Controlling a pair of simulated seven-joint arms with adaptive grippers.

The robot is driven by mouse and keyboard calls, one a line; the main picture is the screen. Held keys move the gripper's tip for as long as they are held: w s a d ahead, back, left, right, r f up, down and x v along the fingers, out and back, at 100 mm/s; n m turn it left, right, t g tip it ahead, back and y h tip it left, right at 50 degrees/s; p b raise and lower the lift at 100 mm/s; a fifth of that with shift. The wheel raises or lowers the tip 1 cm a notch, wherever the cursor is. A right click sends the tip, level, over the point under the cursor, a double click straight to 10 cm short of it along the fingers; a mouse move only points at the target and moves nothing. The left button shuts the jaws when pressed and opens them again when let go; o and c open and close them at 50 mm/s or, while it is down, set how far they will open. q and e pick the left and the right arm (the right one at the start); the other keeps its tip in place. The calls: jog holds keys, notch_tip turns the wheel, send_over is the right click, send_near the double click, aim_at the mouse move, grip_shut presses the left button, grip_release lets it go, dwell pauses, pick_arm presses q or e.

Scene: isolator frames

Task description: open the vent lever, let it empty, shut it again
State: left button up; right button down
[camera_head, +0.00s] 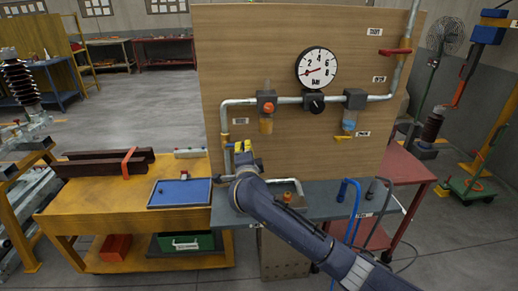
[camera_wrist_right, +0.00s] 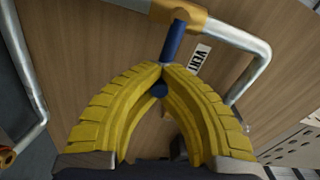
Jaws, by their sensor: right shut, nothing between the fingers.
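The vent lever is a dark blue handle (camera_wrist_right: 172,42) on a brass valve body (camera_wrist_right: 186,12) in the right wrist view, with a "VENT" label (camera_wrist_right: 200,58) beside it. My right gripper (camera_wrist_right: 164,68) has its yellow fingertips together over the lever's lower part. A dark blue end shows in the gap behind the tips. Nothing is gripped, and I cannot tell whether the fingers touch the lever. In the head view the right gripper (camera_head: 243,150) is low at the board's left, hiding most of the valve. The gauge (camera_head: 317,68) has its red needle pointing left, toward the low numbers. My left gripper is not in view.
Grey pipework (camera_head: 285,100) crosses the wooden board (camera_head: 220,60), with a red lever (camera_head: 395,51) at upper right and a yellow lever (camera_head: 343,138) at lower right. A blue tray (camera_head: 180,193) lies on the yellow bench.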

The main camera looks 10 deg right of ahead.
jog(key=c, duration=2.2)
grip_release()
jog(key=shift+a, duration=0.1)
jog(key=c, duration=1.4)
grip_release()
jog(key=shift+o, duration=0.2)
jog(key=s, duration=1.2)
jog(key=shift+a, duration=0.2)
